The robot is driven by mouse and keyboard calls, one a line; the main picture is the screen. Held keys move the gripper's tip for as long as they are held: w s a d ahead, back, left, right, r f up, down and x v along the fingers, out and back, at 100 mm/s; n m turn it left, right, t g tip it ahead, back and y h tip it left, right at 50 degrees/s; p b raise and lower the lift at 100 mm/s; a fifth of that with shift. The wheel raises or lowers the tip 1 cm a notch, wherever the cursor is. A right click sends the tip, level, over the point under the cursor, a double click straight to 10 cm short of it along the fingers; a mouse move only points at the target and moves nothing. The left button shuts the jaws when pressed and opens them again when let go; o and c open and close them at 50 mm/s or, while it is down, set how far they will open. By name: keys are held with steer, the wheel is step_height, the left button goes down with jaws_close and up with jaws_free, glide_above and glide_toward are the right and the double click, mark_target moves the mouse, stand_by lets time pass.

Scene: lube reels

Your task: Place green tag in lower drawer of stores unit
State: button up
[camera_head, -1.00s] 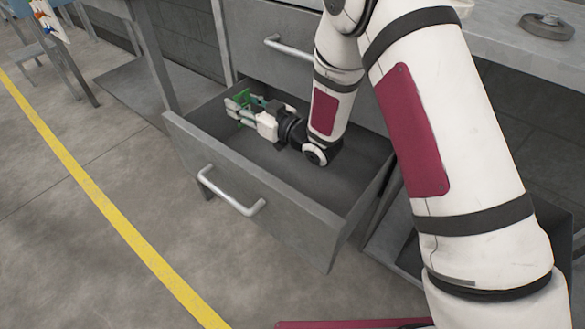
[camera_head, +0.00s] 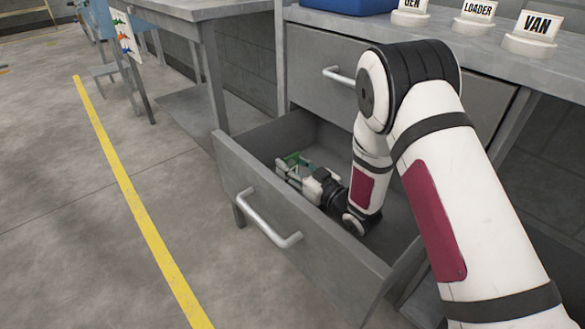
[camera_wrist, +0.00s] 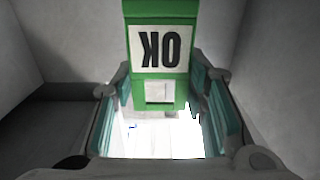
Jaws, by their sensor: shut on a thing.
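The green tag (camera_wrist: 160,82) shows in the wrist view with a white label reading OK, upside down, between the fingers of my gripper (camera_wrist: 163,110). In the head view the green tag (camera_head: 290,161) is at the tip of my gripper (camera_head: 291,172), down inside the open lower drawer (camera_head: 287,235). My gripper is shut on the tag. The drawer is part of the grey stores unit (camera_head: 420,85). The drawer's front wall hides the lower part of the gripper, and I cannot tell whether the tag touches the drawer floor.
The upper drawer with its handle (camera_head: 340,76) is closed above. The lower drawer's handle (camera_head: 268,222) faces the floor area at left. On the top stand a blue bin (camera_head: 348,5) and signs reading LOADER (camera_head: 478,15) and VAN (camera_head: 535,30). A grey table (camera_head: 205,10) stands to the left.

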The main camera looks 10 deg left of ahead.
steer(key=shift+f, duration=0.5)
steer(key=o, duration=0.9)
steer(key=shift+s+f, duration=0.1)
steer(key=shift+r+p+v, duration=0.25)
steer(key=shift+p+v, duration=0.2)
steer(key=shift+v, duration=0.8)
steer(key=shift+r+p+v, duration=0.2)
steer(key=shift+p+v, duration=0.2)
steer(key=shift+v, duration=0.8)
steer(key=shift+r+p+v, duration=0.25)
steer(key=shift+p+v, duration=0.2)
steer(key=shift+v, duration=0.8)
